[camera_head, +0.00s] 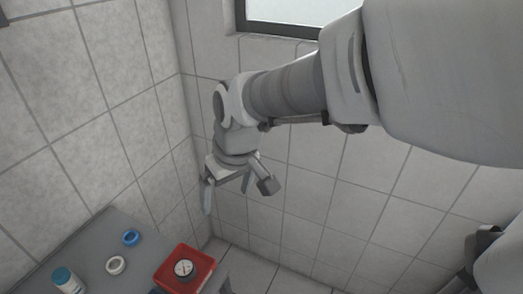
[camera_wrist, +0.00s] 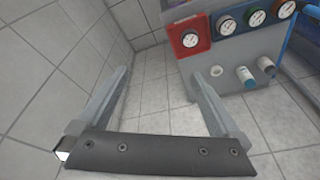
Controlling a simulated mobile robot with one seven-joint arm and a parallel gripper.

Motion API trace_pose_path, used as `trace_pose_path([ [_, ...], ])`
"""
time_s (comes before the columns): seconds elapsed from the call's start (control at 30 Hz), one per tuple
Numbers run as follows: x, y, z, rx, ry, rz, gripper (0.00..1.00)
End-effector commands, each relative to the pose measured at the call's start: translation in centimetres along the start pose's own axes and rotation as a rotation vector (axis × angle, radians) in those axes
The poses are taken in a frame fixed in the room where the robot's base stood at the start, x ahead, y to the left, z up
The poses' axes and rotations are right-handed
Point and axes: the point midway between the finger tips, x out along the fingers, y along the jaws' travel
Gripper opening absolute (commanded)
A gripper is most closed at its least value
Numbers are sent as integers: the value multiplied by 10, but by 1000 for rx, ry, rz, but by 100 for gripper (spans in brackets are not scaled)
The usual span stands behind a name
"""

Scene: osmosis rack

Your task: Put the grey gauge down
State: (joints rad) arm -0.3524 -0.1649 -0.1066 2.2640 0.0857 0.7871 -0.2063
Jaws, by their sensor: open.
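A gauge (camera_head: 183,268) with a pale dial and a grey-looking rim lies inside a red tray (camera_head: 205,262) on the grey surface at the lower left of the head view. I take it for the grey gauge. It also shows inside the red tray in the wrist view (camera_wrist: 190,40), beyond the fingers at the top. My gripper (camera_head: 237,198) is open, above and to the right of the tray in the head view and clear of it. In the wrist view its two fingers are spread wide, with only floor tiles between them.
A blue ring (camera_head: 131,237), a white ring (camera_head: 116,265) and a blue-capped bottle (camera_head: 67,280) are left of the tray. The wrist view shows blue (camera_wrist: 227,25), green (camera_wrist: 257,18) and red (camera_wrist: 286,9) gauges beside the tray. Tiled walls stand close to my gripper.

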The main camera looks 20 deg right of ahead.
Motion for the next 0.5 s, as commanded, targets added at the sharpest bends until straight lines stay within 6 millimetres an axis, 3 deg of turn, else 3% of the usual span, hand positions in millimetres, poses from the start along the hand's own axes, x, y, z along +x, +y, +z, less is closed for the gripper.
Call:
trace_pose_path([
  [0.03,-16,8,10,40,32,13,100],
  [0.2,-55,28,46,164,112,66,100],
  [0.5,-90,45,102,331,213,164,100],
])
